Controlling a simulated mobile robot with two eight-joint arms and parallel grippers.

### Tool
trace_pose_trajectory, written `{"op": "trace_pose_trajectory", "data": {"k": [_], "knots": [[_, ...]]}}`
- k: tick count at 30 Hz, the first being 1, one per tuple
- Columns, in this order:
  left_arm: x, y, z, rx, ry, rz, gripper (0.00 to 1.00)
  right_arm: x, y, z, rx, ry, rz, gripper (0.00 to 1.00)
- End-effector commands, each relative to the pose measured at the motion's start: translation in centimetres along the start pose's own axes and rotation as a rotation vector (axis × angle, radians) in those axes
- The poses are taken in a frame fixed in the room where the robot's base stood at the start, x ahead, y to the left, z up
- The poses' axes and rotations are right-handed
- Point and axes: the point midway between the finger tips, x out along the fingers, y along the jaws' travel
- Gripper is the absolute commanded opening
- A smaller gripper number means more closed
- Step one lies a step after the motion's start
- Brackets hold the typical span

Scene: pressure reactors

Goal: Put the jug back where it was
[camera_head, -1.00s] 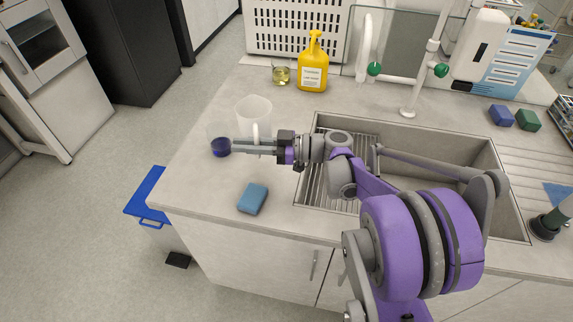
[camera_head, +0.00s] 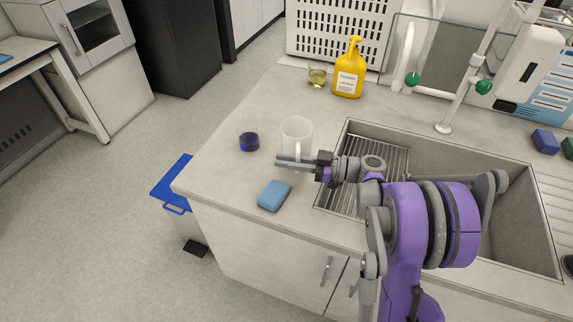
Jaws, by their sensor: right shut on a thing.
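The jug (camera_head: 298,132) is a clear, whitish, open-topped vessel, upright over the counter left of the sink. Its handle (camera_head: 298,149) faces the front. My right gripper (camera_head: 285,163) comes in from the right and is shut on the jug's handle. The fingers hide the lowest part of the handle. I cannot tell whether the jug's base touches the counter. My left gripper is not in view.
A beaker of dark blue liquid (camera_head: 249,141) stands close left of the jug. A blue sponge (camera_head: 274,195) lies in front. A yellow bottle (camera_head: 348,75) and a beaker of yellowish liquid (camera_head: 317,77) stand behind. The sink (camera_head: 500,215) is at right.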

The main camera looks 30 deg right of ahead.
Motion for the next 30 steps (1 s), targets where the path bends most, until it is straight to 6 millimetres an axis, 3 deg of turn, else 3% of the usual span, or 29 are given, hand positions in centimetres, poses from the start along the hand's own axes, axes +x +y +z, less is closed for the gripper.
{"op": "trace_pose_trajectory", "data": {"k": [3,14,15,19,30], "knots": [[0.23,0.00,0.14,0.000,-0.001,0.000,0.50,0.01,-0.03,1.31,0.000,0.001,0.000,0.00],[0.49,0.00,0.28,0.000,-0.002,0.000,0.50,0.00,-0.04,1.68,0.000,0.001,0.000,0.00],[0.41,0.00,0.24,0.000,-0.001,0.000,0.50,0.00,-0.04,1.62,0.000,0.000,0.000,0.23],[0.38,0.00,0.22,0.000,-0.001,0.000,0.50,0.00,-0.03,1.57,0.000,0.000,0.000,0.45],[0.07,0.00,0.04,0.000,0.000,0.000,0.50,-0.10,-0.01,1.11,0.000,0.000,0.001,0.45]]}}
